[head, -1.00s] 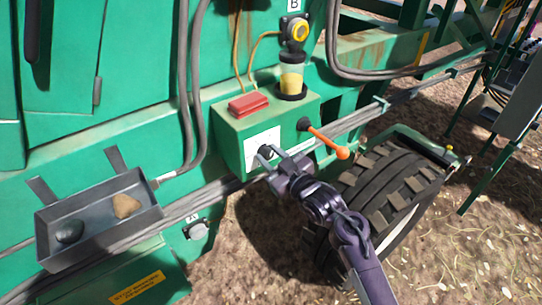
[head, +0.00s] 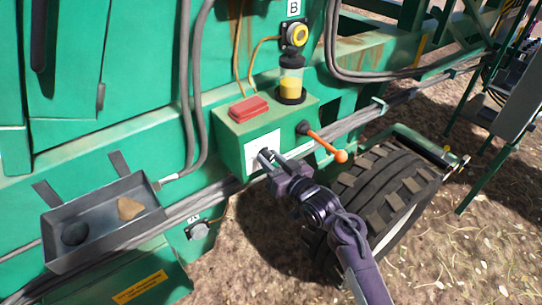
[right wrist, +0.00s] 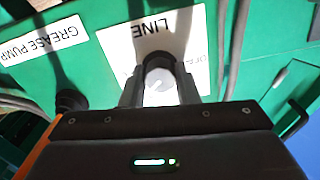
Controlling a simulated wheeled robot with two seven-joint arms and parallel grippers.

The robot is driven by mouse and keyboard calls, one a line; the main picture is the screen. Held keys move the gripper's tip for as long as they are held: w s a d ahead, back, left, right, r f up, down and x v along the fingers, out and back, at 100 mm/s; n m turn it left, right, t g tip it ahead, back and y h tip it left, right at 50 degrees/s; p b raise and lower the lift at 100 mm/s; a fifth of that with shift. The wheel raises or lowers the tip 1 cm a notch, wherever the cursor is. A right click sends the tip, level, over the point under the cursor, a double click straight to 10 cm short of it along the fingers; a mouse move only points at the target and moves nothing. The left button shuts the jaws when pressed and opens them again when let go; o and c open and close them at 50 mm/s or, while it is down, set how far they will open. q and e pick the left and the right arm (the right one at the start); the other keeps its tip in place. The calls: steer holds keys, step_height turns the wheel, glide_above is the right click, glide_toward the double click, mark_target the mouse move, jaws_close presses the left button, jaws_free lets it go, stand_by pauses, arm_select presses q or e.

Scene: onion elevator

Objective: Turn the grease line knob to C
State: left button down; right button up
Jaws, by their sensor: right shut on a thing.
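The grease line knob (right wrist: 157,80) is a small dark round knob with a pale mark on its face. It sits on a white plate (right wrist: 135,42) that reads LINE, upside down in the right wrist view. My right gripper (right wrist: 159,90) has one finger on each side of the knob and is shut on it. In the head view my right gripper (head: 268,160) reaches the white plate on the front of the green box (head: 231,150) and largely hides the knob. The letter the knob points at cannot be read. My left gripper is not in view.
An orange-tipped lever (head: 325,145) sticks out just right of my gripper. A red block (head: 248,108) and a clear reservoir with yellow grease (head: 290,88) top the box. A tray (head: 105,245) with two stones hangs at left; a tyre (head: 390,190) stands at right.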

steer(key=m+p, duration=0.1)
steer(key=m, duration=0.2)
steer(key=shift+r+m+p, duration=0.15)
steer(key=shift+m+p, duration=0.2)
steer(key=shift+m, duration=0.05)
steer(key=shift+m+p, duration=0.75)
steer(key=shift+m, duration=1.05)
steer(key=o, duration=1)
